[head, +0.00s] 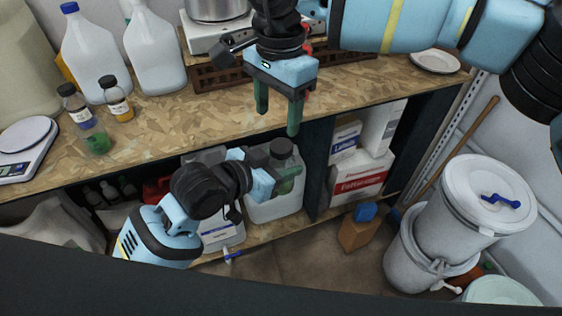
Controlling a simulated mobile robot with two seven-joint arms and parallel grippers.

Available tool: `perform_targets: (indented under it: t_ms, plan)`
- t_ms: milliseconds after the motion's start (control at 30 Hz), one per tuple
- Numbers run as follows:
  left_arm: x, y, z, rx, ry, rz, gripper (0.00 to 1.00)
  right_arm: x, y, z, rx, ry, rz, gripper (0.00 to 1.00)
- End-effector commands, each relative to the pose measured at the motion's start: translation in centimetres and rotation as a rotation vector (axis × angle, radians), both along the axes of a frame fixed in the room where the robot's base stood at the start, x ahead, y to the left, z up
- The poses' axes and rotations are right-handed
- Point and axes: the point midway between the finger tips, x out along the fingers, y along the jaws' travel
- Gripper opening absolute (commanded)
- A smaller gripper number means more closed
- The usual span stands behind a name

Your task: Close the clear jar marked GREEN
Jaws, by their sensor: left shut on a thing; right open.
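A small jar with green contents (97,141) stands on the wooden bench at the left, apart from both grippers. I cannot read its marking or make out a lid on it. My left gripper (289,180) is low, at the front of the shelf under the bench, in front of a pale jug with a dark cap (283,149). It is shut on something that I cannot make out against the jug. My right gripper (279,115) is open and empty above the bench's front edge, its green fingers pointing down.
Two small dark-capped bottles, one purple-labelled (80,117) and one amber (119,107), stand close behind the green jar. A scale (26,146) is to its left, large white jugs (152,55) behind. The bench's middle front is clear. White drums (488,195) stand at right.

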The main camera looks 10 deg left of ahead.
Motion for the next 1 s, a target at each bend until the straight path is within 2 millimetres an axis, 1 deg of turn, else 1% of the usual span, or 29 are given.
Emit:
perform_targets:
  t_ms: [133,433,533,667,1000]
  plan:
    - [0.0,0.0,0.0,0.000,0.000,0.000,0.00,0.6,-0.7,0.4,-0.032,-0.030,0.000,0.59]
    - [0.0,0.0,0.0,0.000,0.000,0.000,0.00,0.6,-0.7,0.4,-0.031,-0.029,0.001,0.59]
    - [0.0,0.0,0.0,0.000,0.000,0.000,0.00,0.6,-0.7,0.1,-0.031,-0.028,0.000,0.59]
    - [0.0,0.0,0.0,0.000,0.000,0.000,0.00,0.6,-0.7,-1.2,-0.031,-0.027,0.000,0.59]
    - [0.0,0.0,0.0,0.000,0.000,0.000,0.00,0.6,-0.7,-5.9,-0.029,-0.026,-0.001,0.59]
